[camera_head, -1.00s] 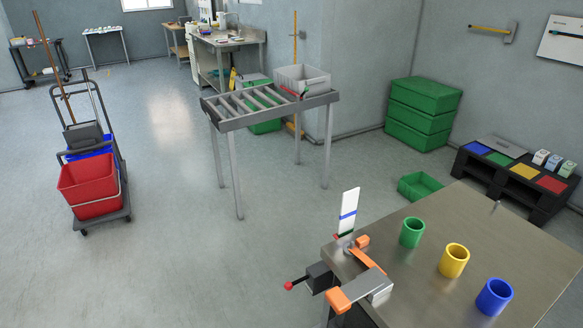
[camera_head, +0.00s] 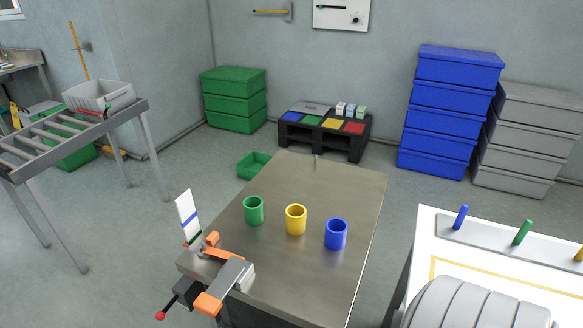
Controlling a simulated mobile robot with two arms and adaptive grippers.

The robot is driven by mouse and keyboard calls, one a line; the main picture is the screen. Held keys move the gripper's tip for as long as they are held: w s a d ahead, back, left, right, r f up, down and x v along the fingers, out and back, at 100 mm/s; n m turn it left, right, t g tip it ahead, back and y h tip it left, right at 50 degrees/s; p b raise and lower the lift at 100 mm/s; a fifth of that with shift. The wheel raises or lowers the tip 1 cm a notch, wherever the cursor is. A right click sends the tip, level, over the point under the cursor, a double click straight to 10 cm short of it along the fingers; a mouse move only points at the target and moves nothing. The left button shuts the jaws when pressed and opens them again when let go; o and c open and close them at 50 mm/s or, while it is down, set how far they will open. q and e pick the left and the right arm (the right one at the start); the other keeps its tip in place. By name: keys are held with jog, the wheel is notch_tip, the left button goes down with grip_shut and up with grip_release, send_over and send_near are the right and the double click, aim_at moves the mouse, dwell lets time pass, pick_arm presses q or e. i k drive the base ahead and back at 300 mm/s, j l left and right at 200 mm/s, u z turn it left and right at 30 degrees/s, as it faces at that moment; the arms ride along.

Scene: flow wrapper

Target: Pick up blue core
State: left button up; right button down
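The blue core (camera_head: 336,234) is a short open-topped cylinder. It stands upright on the metal table (camera_head: 345,185), at the right end of a row. The yellow core (camera_head: 296,219) stands to its left, and the green core (camera_head: 254,210) stands left of that. The cores are apart from each other. Neither of my grippers shows in this view.
An orange and grey clamp (camera_head: 228,280) sits at the table's near left corner, beside an upright white strip (camera_head: 187,215). A white bench (camera_head: 480,240) with coloured pegs and a grey ribbed object stands at the right. Floor shows between table and bench.

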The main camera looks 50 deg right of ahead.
aim_at(336, 228)
jog(key=z, duration=3)
jog(key=u, duration=1.2)
jog(key=k+l+u, duration=0.1)
jog(key=k+l, duration=0.2)
jog(key=l, duration=0.25)
jog(key=k+l+u, duration=0.1)
jog(key=k+l, duration=0.25)
jog(key=l, duration=0.15)
